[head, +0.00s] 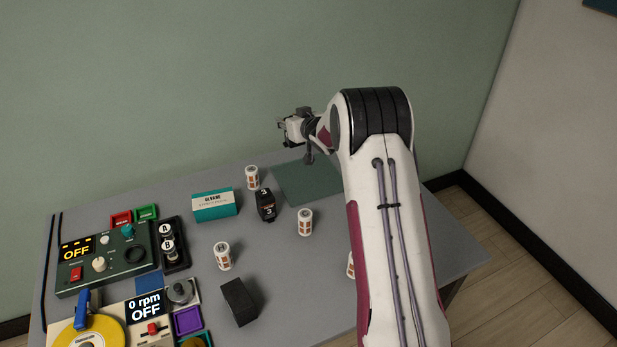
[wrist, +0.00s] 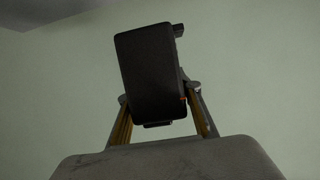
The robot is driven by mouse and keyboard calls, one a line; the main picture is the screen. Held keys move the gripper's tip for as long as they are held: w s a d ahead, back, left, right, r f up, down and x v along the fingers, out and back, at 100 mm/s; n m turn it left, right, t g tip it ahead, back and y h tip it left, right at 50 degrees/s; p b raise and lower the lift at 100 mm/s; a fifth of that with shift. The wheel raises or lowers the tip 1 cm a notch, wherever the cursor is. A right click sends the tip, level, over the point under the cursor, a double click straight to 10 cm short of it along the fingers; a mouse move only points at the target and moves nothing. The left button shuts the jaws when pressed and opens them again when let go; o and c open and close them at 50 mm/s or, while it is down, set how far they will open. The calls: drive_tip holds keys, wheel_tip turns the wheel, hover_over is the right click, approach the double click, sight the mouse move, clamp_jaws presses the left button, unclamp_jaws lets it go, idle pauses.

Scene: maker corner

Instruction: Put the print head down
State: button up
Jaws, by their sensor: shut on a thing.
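My gripper (head: 290,128) is raised above the far side of the table, out past the mat's back edge in the picture. In the wrist view, my gripper (wrist: 158,96) is shut on a dark, box-shaped print head (wrist: 148,70), with a finger at each side of it. The print head is tilted slightly, with a small black part jutting from its top right.
A dark green mat (head: 310,186) lies bare on the grey table (head: 330,285). Near it stand a black block marked 3 (head: 266,206), a teal and white box (head: 215,205) and several white cylinders (head: 305,222). A black block (head: 239,302) lies in front. Control panels (head: 105,258) fill the left.

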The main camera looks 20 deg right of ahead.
drive_tip(key=w+d, duration=0.1)
drive_tip(key=d, duration=0.3)
hover_over(299, 168)
wheel_tip(299, 168, down, 4)
drive_tip(key=shift+f, duration=0.45)
drive_tip(key=shift+f, duration=0.1)
drive_tip(key=shift+f, duration=3.05)
drive_tip(key=shift+f, duration=1.85)
drive_tip(key=shift+f, duration=0.1)
drive_tip(key=o, duration=1.4)
drive_tip(key=shift+f, duration=0.1)
